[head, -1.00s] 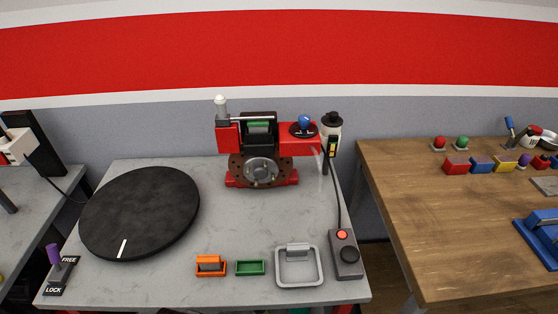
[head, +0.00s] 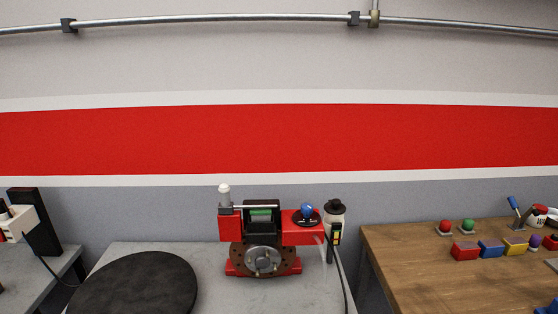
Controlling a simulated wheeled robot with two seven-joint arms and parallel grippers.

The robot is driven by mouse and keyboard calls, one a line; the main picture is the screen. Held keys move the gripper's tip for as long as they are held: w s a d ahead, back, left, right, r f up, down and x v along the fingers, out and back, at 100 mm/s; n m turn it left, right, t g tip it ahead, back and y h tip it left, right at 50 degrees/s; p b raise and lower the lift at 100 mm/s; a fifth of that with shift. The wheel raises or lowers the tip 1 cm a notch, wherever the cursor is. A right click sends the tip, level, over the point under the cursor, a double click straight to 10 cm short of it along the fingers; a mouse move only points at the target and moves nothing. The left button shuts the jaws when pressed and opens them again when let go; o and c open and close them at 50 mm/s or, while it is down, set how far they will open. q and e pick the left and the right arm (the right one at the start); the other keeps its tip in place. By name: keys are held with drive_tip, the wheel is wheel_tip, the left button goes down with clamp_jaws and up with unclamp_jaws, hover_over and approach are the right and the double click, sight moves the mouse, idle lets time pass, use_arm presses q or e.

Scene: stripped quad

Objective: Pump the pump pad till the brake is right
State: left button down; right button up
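A red stand (head: 228,228) with a brown brake disc and grey hub (head: 263,260) is at the back of the grey table. A black housing with a green block (head: 261,211) sits above the disc. A white-capped post (head: 225,195) is at its left. A blue knob (head: 306,209) sits on a black round plate at its right. A dark-topped bottle (head: 335,211) stands behind a small black device with a yellow panel (head: 336,234). I cannot tell which part is the pump pad. Neither gripper is in view.
A black turntable (head: 140,285) lies on the grey table (head: 215,285), cut by the bottom edge. A wooden table (head: 420,270) at the right holds red and green buttons, coloured blocks and a blue lever. A left bench (head: 25,275) carries a white device (head: 18,222).

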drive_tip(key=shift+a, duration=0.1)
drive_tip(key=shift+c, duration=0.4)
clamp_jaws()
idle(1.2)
